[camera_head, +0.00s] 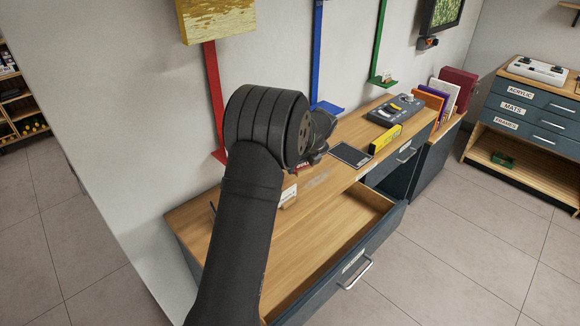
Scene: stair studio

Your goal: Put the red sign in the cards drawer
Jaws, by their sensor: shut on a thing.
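My gripper (316,155) hangs over the desk top, mostly hidden behind my own dark arm. A small piece of the red sign (303,168) with pale lettering shows just under it. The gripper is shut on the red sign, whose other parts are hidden. An open drawer (352,262) of the desk, with a white label and a metal handle, stands pulled out at the front, below and right of the gripper. I cannot read its label clearly. The visible part of its wooden inside looks empty; my arm covers its left part.
On the wooden desk (325,185) are a small pale card block (288,197), a black pad (351,155), a yellow sign (385,139) and a grey device (394,110). Red (213,95), blue (317,50) and green (379,40) wall brackets rise behind. A closed drawer (405,154) is to the right.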

